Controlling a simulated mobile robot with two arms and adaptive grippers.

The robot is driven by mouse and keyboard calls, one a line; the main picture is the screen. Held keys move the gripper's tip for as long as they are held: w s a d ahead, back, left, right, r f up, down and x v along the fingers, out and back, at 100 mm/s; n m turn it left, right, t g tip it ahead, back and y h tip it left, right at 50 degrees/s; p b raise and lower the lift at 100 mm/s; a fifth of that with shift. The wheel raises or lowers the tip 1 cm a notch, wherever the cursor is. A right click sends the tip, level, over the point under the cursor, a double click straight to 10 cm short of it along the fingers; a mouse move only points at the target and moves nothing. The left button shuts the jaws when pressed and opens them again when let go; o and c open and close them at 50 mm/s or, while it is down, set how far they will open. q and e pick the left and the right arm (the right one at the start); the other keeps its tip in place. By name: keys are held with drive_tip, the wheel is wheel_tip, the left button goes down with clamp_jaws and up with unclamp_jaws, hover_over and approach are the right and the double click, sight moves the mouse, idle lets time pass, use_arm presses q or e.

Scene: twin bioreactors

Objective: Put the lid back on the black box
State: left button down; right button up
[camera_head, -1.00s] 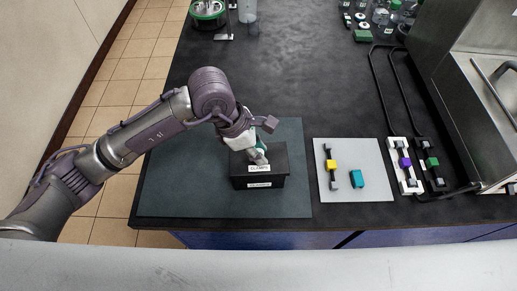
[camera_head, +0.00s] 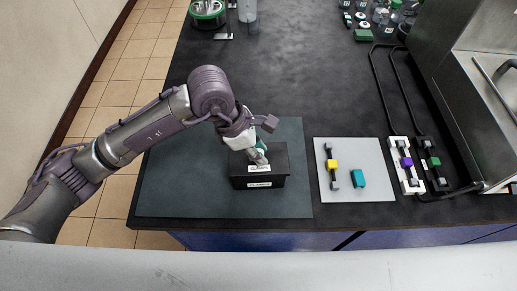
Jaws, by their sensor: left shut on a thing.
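The black box (camera_head: 240,184) stands on the dark green mat (camera_head: 180,190), with a white label on its front. Its black lid (camera_head: 277,158) lies on top of it and has a white label of its own. The lid looks level on the box; I cannot tell whether it is fully seated. My left gripper (camera_head: 260,160) is shut on the lid from above, at about its middle, and hides part of the top. My right gripper is not in view.
A pale grey mat (camera_head: 345,188) to the right holds a yellow-and-grey clamp (camera_head: 332,164) and a teal block (camera_head: 358,178). Further right are a white holder with a purple part (camera_head: 406,162) and a black one with green. The bench behind the box is clear.

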use_arm(q)
drive_tip(key=shift+f+b, duration=0.35)
drive_tip(key=shift+b, duration=0.6)
idle(0.7)
idle(0.4)
drive_tip(key=shift+c, duration=2.1)
unclamp_jaws()
drive_tip(key=shift+r, duration=0.2)
drive_tip(key=shift+r+p, duration=1.5)
drive_tip(key=shift+r, duration=1.85)
clamp_jaws()
